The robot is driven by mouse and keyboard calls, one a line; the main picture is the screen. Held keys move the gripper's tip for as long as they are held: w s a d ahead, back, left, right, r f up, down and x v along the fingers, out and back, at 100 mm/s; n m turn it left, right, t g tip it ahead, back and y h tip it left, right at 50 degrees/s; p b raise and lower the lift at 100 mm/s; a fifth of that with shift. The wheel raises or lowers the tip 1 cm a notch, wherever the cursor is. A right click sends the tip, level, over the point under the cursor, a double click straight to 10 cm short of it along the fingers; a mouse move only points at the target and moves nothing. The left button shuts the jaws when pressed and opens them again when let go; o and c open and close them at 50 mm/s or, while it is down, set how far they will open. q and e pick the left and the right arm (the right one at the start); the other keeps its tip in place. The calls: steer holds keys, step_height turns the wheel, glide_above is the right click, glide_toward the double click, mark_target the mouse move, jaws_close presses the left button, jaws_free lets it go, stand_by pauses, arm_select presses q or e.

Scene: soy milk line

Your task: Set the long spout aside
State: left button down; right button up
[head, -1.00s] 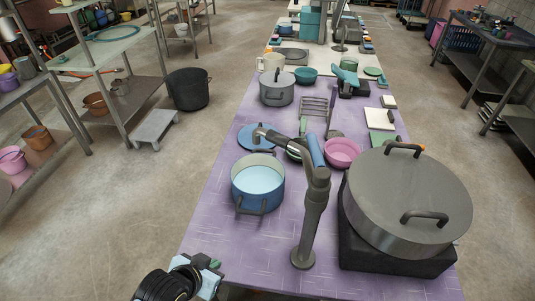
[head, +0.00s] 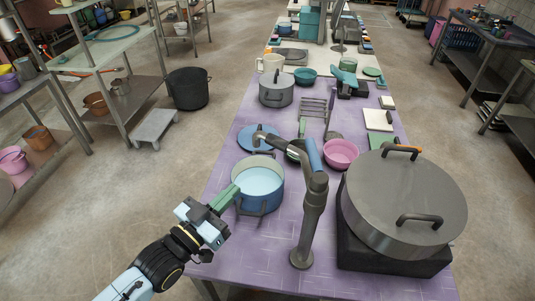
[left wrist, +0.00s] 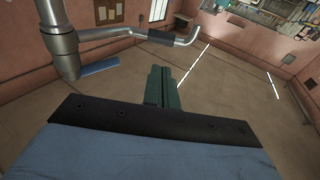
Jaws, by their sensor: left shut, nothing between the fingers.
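The long spout (head: 282,142) is a grey pipe on top of an upright grey column (head: 310,215) on the purple table. It reaches up and left, with its bent end near the far rim of a blue pot (head: 257,190) of pale liquid. A blue handle (head: 315,154) is beside the joint. My left gripper (head: 228,196) is shut and empty by the pot's left rim, apart from the spout; whether it touches the pot I cannot tell. In the left wrist view, its green fingers (left wrist: 162,88) are together and the spout (left wrist: 130,35) is beyond, upper left. My right gripper is out of view.
A large lidded grey pot (head: 405,198) stands on a black base right of the column. A pink bowl (head: 340,153) and a blue lid (head: 257,136) lie behind the spout. Purple table (head: 240,250) in front of the blue pot is clear.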

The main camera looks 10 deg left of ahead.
mark_target(275, 147)
arm_select(q)
steer(key=shift+w, duration=0.1)
steer(key=p+x, duration=0.2)
steer(key=x, duration=1.1)
steer(key=shift+w+d, duration=0.25)
steer(key=shift+w, duration=0.15)
steer(key=shift+w, duration=0.1)
